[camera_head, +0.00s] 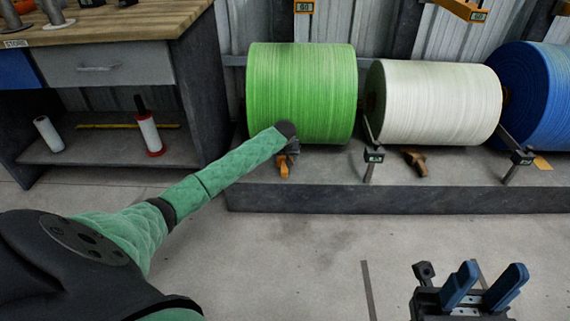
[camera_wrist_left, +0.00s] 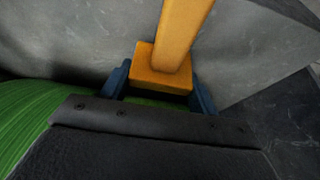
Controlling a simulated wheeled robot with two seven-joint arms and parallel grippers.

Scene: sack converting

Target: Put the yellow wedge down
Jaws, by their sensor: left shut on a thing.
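The yellow wedge (camera_head: 284,169) is at the front of the grey platform, below the green roll (camera_head: 301,92). My left gripper (camera_head: 292,150) is over it, mostly hidden behind its own wrist. In the left wrist view the yellow wedge (camera_wrist_left: 173,55) sits between the two blue fingers of my left gripper (camera_wrist_left: 160,86), which is shut on its block-like end. Its long part points away from the gripper. I cannot tell whether the wedge touches the platform. My right gripper (camera_head: 494,285) is at the lower right, its blue fingers apart and empty.
The grey platform (camera_head: 330,198) carries a white roll (camera_head: 440,100) and a blue roll (camera_head: 540,95) beside the green one. A brown wedge-like piece (camera_head: 415,162) lies before the white roll. Metal posts stand between rolls. A workbench (camera_head: 110,65) is at left; the floor in front is clear.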

